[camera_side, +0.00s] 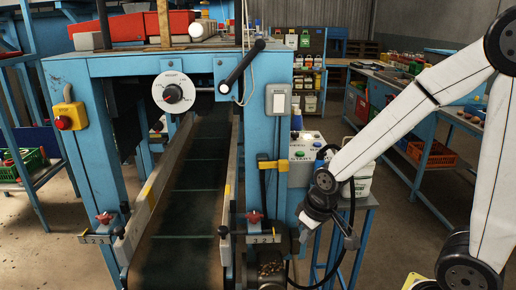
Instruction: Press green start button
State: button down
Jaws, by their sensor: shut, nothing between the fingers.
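A white control box (307,140) with several small coloured buttons stands right of the conveyor frame. A small button (300,155) on its face looks green or blue-green; its exact colour and label are too small to be sure of. My gripper (304,231) hangs from the wrist below and in front of the box, pointing down, shut and empty. It appears apart from the buttons. My arm covers the lower right of the box.
A blue conveyor frame (95,150) with a dark green belt (190,210) fills the left. It carries a red button on a yellow box (68,116), a dial (173,92) and a black lever (241,66). A blue bench (440,100) stands right; open floor lies between.

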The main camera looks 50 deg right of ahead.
jog(key=w+d+r+m+t, duration=0.1)
jog(key=w+d+r+m, duration=0.15)
jog(key=w+d, duration=0.35)
jog(key=w+d+r+m, duration=0.2)
jog(key=w+d+m, duration=0.1)
jog(key=w+d, duration=0.25)
notch_tip(320, 180, up, 9)
jog(key=m+t+h, duration=0.1)
jog(key=m+t, duration=0.4)
send_over(302, 154)
jog(key=shift+w+d+r, duration=0.1)
jog(key=shift+w+r, duration=0.05)
jog(key=shift+f, duration=4.45)
jog(key=shift+f, duration=0.9)
jog(key=shift+r, duration=0.9)
